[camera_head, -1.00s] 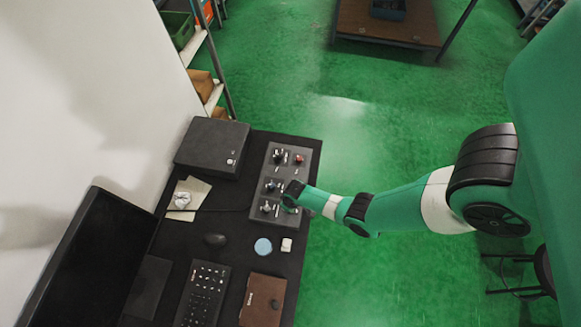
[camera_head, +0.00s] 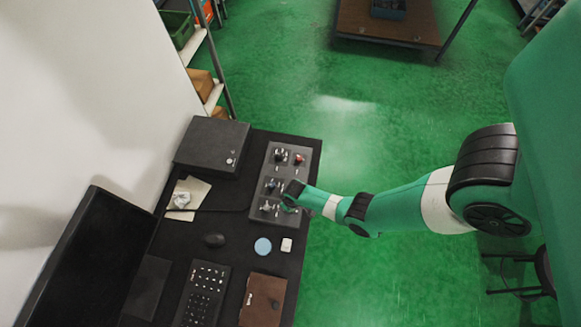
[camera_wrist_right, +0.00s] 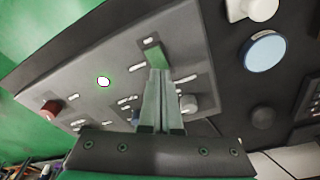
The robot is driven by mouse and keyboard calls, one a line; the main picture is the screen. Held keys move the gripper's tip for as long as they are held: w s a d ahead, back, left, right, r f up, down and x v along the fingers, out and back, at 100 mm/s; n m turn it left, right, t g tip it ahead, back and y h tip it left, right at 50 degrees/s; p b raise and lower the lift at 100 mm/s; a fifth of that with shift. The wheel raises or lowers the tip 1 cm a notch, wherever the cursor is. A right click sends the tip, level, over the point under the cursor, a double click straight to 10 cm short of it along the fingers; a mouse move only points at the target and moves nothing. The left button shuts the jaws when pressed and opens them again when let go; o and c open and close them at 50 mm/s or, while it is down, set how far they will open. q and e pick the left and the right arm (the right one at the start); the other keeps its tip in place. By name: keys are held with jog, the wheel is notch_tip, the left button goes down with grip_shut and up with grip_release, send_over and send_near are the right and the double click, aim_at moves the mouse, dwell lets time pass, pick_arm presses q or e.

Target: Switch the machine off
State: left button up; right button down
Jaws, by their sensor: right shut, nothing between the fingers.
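The machine's grey control panel (camera_head: 255,213) lies along the right part of the dark desk, with several dark knobs and a red control (camera_head: 299,158) at its far end. My right gripper (camera_head: 285,204) is at the panel's near end. In the right wrist view, my right gripper (camera_wrist_right: 158,76) is shut and empty, pointing at the panel (camera_wrist_right: 85,58). A green piece (camera_wrist_right: 154,54) shows just beyond the fingertips; I cannot tell whether they touch it. A white button with a green ring (camera_wrist_right: 103,81) and the red control (camera_wrist_right: 50,107) are to the left. My left gripper is not in view.
A black box (camera_head: 212,146) stands behind the panel's left side. A mouse (camera_head: 214,240), keyboard (camera_head: 203,290), blue disc (camera_head: 263,246), small white block (camera_head: 286,245) and brown item (camera_head: 262,300) lie on the desk. A monitor (camera_head: 95,255) stands at left.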

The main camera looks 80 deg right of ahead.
jog(key=shift+f+b, duration=0.55)
jog(key=shift+f, duration=0.1)
notch_tip(320, 180, up, 7)
jog(key=p, duration=0.7)
jog(key=shift+r, duration=0.1)
dwell(0.5)
